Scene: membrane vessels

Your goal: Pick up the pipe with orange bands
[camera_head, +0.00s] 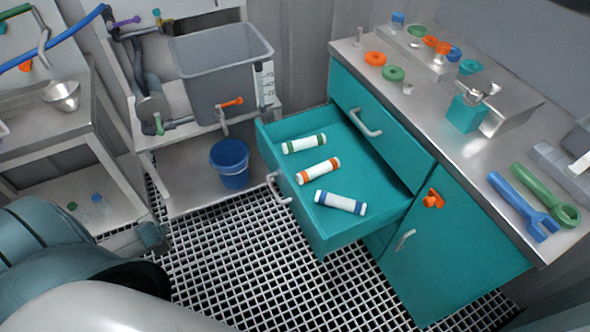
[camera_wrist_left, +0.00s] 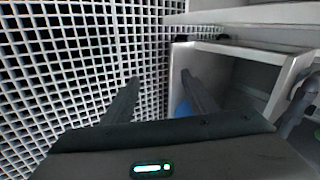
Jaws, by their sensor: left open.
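The pipe with orange bands (camera_head: 318,171) is a short white cylinder. In the head view it lies in the open teal drawer (camera_head: 329,235), between a white pipe with green bands (camera_head: 304,144) and a white pipe with blue bands (camera_head: 340,202). The three pipes lie apart. My left gripper (camera_wrist_left: 160,92) is open in the left wrist view, with nothing between its fingers. Floor grating and a light-coloured frame show beyond it, and no pipe is in that view. My right gripper is in neither view.
The teal cabinet's worktop (camera_head: 425,105) holds rings, a teal block and a blue wrench (camera_head: 522,205). A blue bucket (camera_head: 230,162) stands left of the drawer, below a grey tank (camera_head: 218,75). Open floor grating (camera_head: 225,255) lies in front of the drawer.

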